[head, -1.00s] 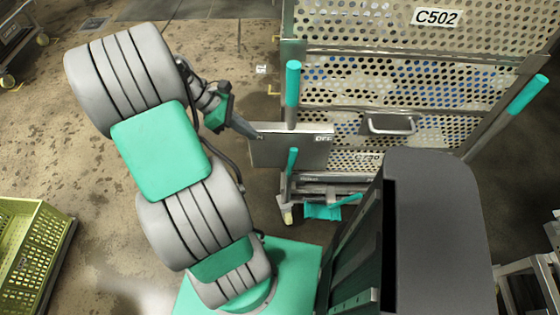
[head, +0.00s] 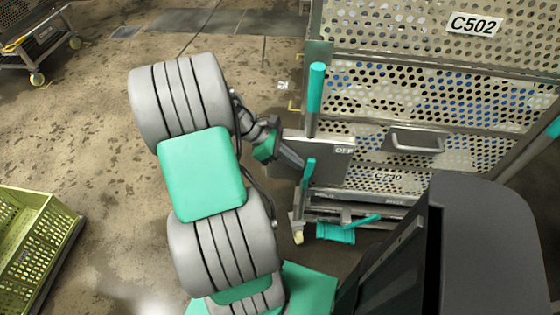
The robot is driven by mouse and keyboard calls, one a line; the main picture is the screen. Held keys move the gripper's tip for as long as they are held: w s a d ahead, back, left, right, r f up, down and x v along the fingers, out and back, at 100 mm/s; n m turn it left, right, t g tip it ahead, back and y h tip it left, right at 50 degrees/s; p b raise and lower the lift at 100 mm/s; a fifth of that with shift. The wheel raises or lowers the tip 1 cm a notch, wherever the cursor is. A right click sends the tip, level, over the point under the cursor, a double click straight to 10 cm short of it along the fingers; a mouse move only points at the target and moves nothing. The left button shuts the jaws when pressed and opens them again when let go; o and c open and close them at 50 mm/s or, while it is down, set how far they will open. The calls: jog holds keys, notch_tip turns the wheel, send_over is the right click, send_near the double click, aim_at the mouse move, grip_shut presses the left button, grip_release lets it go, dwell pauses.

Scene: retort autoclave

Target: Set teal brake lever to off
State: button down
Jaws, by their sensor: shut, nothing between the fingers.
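The teal brake lever (head: 309,172) stands nearly upright at the front left of the perforated metal cart. It is in front of a grey plate (head: 325,170) whose right end reads "OFF". My gripper (head: 301,165) is shut and empty. Its tip is in front of the plate, just left of the lever's upper part; I cannot tell whether they touch. The lever's lower end is hard to make out.
The cart, labelled C502 (head: 475,24), has a taller teal push handle (head: 316,88) just above the lever. A teal pedal (head: 335,232) sits low on the cart. A green crate (head: 35,235) is at the left.

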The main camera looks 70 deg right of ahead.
aim_at(309, 160)
jog(key=shift+s, duration=0.2)
jog(key=s+p, duration=0.1)
jog(key=p, duration=0.1)
jog(key=s+r+t+p, duration=0.1)
jog(key=p, duration=0.1)
jog(key=s+p, duration=0.1)
jog(key=p, duration=0.1)
jog(key=shift+s+d+r, duration=0.15)
jog(key=shift+d+r, duration=0.05)
jog(key=shift+d, duration=0.1)
jog(key=shift+s+d+f+p, duration=0.2)
jog(key=shift+s+f+p, duration=0.3)
jog(key=shift+p, duration=0.1)
